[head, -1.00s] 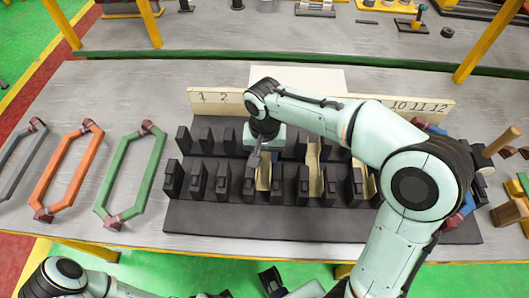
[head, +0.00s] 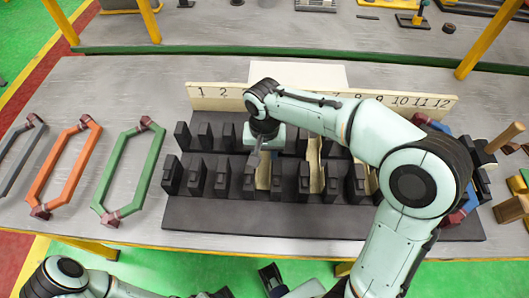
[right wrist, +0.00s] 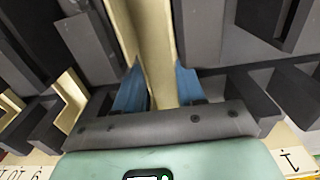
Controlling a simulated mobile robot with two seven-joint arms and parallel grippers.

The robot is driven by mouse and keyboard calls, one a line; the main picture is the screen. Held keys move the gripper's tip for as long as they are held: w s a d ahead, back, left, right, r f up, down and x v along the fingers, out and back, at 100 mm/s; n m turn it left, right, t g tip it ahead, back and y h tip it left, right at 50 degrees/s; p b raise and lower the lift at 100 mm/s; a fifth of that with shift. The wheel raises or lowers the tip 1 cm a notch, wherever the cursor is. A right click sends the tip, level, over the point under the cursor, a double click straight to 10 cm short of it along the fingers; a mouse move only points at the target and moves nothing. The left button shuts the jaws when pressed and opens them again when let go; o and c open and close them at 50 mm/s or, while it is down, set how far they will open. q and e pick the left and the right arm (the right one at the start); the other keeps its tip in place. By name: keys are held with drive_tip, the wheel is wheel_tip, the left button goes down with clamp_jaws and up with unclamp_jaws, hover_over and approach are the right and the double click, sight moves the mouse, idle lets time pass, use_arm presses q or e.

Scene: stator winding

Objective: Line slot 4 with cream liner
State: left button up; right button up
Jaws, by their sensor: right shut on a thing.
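The dark stator block (head: 230,218) lies on the table with two rows of upright teeth. A cream liner (head: 263,176) stands in the fourth gap from the left, between two front teeth. My right gripper (head: 259,157) is over this gap, pointing down, its fingers partly hidden by its own body. In the right wrist view its blue fingertips (right wrist: 158,88) are shut on the cream liner (right wrist: 152,35), which runs between dark teeth. My left gripper (head: 274,281) is at the bottom edge, partly cut off, and its jaws are unclear.
Cream liners stand in gap six (head: 315,165) and gap eight (head: 370,180). A cream number board (head: 212,100) stands behind the block; my arm hides its middle numbers. Green (head: 128,170), orange (head: 65,165) and grey (head: 20,150) coil frames lie at left.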

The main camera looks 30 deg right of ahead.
drive_tip(key=shift+f, duration=0.45)
idle(0.6)
drive_tip(key=o, duration=0.9)
drive_tip(key=shift+r, duration=0.25)
drive_tip(key=shift+r+p, duration=0.4)
drive_tip(key=shift+r, duration=0.1)
drive_tip(key=shift+r, duration=0.1)
